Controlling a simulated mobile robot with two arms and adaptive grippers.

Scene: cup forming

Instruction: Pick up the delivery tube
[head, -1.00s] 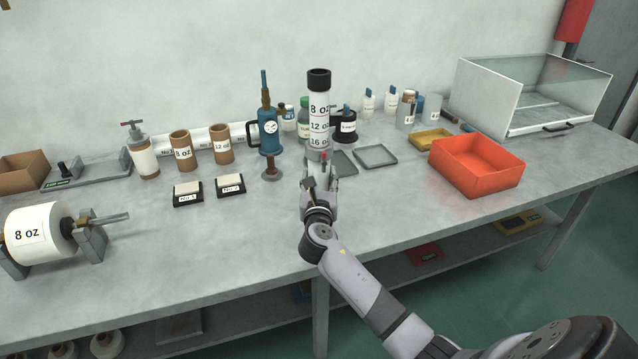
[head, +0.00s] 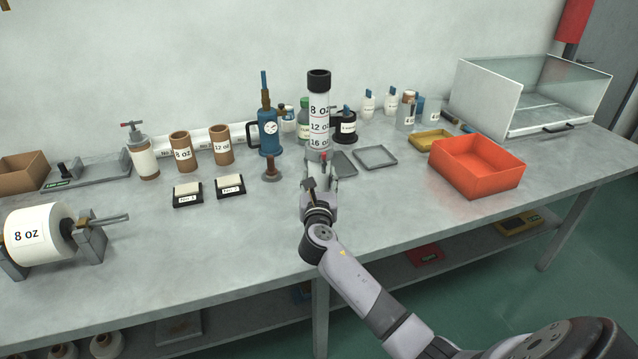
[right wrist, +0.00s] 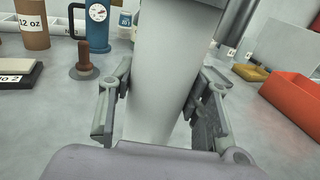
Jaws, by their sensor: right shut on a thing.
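The delivery tube (head: 319,112) is a tall white cylinder with a black top and 8 oz, 12 oz and 16 oz marks, standing upright near the middle of the bench. My right gripper (head: 321,182) is around its lower part. In the right wrist view, the white tube (right wrist: 165,60) fills the space between the fingers of my right gripper (right wrist: 163,88), which is shut on it. The tube's foot is hidden by the gripper, so I cannot tell whether it touches the bench. My left gripper is not in view.
A blue pump with a gauge (head: 268,133) stands just left of the tube. Grey trays (head: 375,157) lie to its right, then an orange bin (head: 476,166). A dark labelled container (head: 346,129) is close behind. The bench front (head: 235,245) is clear.

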